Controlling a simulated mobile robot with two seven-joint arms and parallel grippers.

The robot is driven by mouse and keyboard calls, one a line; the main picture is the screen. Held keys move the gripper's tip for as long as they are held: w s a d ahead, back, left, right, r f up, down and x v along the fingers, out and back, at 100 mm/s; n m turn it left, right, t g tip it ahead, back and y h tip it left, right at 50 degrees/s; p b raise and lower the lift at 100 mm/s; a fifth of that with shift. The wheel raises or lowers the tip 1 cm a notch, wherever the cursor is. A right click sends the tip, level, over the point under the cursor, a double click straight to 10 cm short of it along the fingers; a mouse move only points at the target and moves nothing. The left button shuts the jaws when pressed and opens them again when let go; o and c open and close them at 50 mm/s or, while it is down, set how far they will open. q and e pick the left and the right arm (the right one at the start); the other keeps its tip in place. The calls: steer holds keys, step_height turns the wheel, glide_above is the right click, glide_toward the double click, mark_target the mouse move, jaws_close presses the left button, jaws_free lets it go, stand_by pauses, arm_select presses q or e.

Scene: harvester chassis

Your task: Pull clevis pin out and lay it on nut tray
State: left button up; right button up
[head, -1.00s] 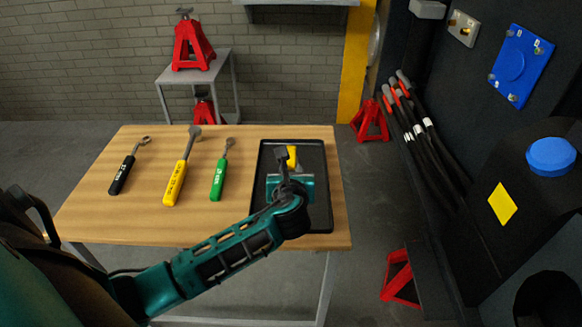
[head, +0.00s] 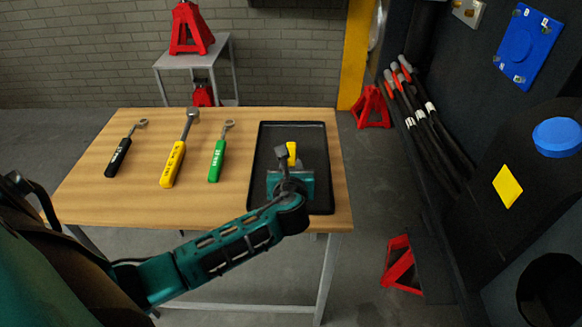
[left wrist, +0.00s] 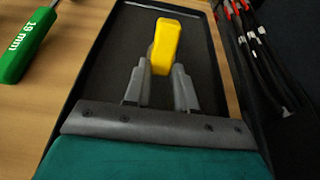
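The black nut tray (head: 328,188) lies on the right end of the wooden table; its rim also shows in the left wrist view (left wrist: 84,62). My left gripper (head: 289,168) is over the tray. In the left wrist view its two grey fingers (left wrist: 160,78) close on either side of a yellow piece, which I take as the clevis pin (left wrist: 164,42). The yellow piece also shows in the head view (head: 292,151), sticking out past the fingers. Its lower end is hidden, and I cannot tell whether it touches the tray. My right gripper is not in view.
Black (head: 119,157), yellow (head: 173,163) and green (head: 217,160) wrenches lie left of the tray. The dark chassis (head: 470,90) with hoses (head: 425,125) stands to the right. Red jack stands (head: 371,108) are on the floor. The tray's far part is bare.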

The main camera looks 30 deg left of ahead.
arm_select(q)
steer(key=o, duration=0.5)
steer(key=shift+o, duration=0.2)
steer(key=shift+s, duration=0.1)
steer(key=p+v, duration=0.2)
steer(key=v, duration=1)
steer(key=shift+s+d+r, duration=0.2)
steer(key=shift+s+d, duration=0.05)
